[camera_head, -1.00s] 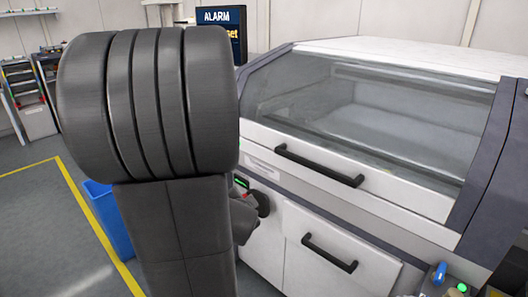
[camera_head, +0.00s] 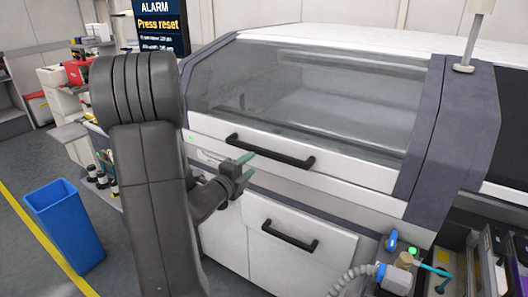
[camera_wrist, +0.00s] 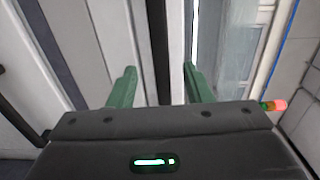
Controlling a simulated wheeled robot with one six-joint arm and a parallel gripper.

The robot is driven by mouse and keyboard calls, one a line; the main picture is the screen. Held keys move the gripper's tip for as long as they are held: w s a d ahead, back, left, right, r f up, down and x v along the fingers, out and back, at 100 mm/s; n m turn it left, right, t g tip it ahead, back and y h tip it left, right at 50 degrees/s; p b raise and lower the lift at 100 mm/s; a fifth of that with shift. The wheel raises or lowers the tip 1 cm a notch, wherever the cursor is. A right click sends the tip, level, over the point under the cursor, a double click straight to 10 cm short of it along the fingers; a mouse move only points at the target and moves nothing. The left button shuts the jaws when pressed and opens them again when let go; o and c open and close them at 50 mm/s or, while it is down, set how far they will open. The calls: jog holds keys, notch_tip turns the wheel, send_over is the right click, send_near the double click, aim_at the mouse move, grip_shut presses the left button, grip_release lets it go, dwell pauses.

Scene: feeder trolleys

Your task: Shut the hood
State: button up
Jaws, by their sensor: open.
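The hood (camera_head: 300,90) is a large clear window in a grey frame on the white machine, with a white front strip. It looks lowered, with no clear gap under it; a small gap I cannot rule out. Its black bar handle (camera_head: 270,152) runs across the strip. My gripper (camera_head: 246,166) is open and empty, its green fingers near the handle's left part. In the wrist view my gripper (camera_wrist: 160,88) has the dark handle bar (camera_wrist: 158,45) showing between its fingertips, apart from both; its exact distance I cannot tell.
A lower white panel with a second black handle (camera_head: 290,235) lies below. An alarm screen (camera_head: 160,25) reads "Press reset". A blue bin (camera_head: 65,225) stands on the floor at left. A hose and fittings (camera_head: 385,275) stick out at lower right.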

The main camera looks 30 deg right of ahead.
aim_at(263, 154)
jog(key=p+x, duration=0.1)
jog(key=x, duration=0.8)
jog(key=shift+w+d+p, duration=0.15)
jog(key=shift+p, duration=0.2)
